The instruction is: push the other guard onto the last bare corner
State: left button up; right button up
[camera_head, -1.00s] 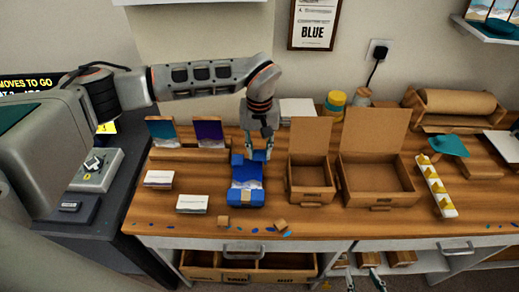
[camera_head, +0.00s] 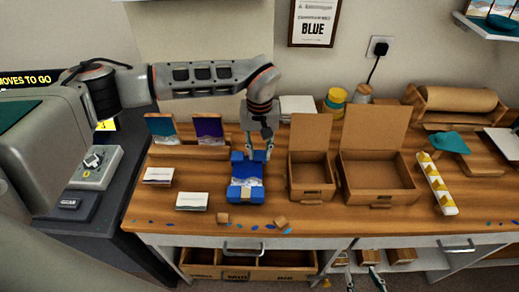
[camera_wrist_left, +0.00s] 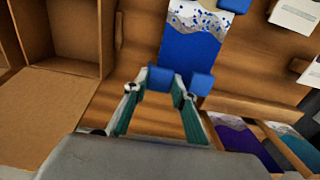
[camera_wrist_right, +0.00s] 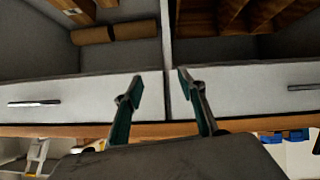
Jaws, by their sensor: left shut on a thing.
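A blue-and-white panel (camera_head: 246,170) lies on the wooden bench, with blue guards at its near corners. It also shows in the left wrist view (camera_wrist_left: 190,48). My left gripper (camera_head: 259,155) is at the panel's far right corner. In the left wrist view its fingers (camera_wrist_left: 158,88) are shut on a blue guard (camera_wrist_left: 160,78), which is at or touching that corner; I cannot tell how far it is seated. Another blue guard (camera_wrist_left: 202,83) is at the neighbouring far corner. My right gripper (camera_wrist_right: 160,95) is open and empty, low in front of the bench drawers.
Two open cardboard boxes (camera_head: 311,190) (camera_head: 378,196) stand right of the panel. A rack with two coloured cards (camera_head: 208,128) is behind left. White card stacks (camera_head: 191,201) lie left. Small brown blocks (camera_head: 281,220) and blue chips lie along the front edge.

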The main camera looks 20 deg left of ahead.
pick_arm(q)
jog(key=shift+s+a+f, duration=0.1)
jog(key=shift+s+f, duration=0.05)
dwell(0.6)
jog(key=o, duration=0.8)
jog(key=shift+o, duration=0.2)
jog(key=shift+r+p, duration=1.35)
jog(key=shift+r, duration=2.65)
grip_shut()
